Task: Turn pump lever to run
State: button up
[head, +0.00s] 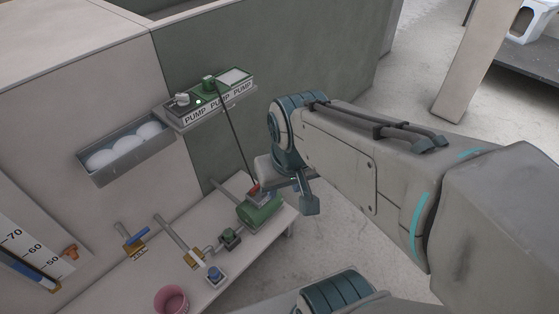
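A green pump (262,210) stands at the far right end of the low bench. A small red piece (254,189), perhaps the pump lever's handle, shows on top of it; its setting is too small to read. My gripper (268,187) is at the end of the bent arm, right over the pump and close to the red piece. I cannot tell whether it touches the red piece, or whether its fingers are open.
A grey wall tray (126,153) holds white round items. A gauge marked 50 to 70 (38,245) is at left. Floor right of the bench is clear.

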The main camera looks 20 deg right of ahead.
aim_at(253, 191)
jog(key=z, duration=0.65)
jog(key=k, duration=0.9)
jog(key=z, duration=0.7)
jog(key=i, duration=1.05)
jog(key=u, duration=0.9)
jog(key=i, duration=0.75)
jog(key=u, duration=1.15)
jog(key=i, duration=0.2)
jog(key=u, duration=0.15)
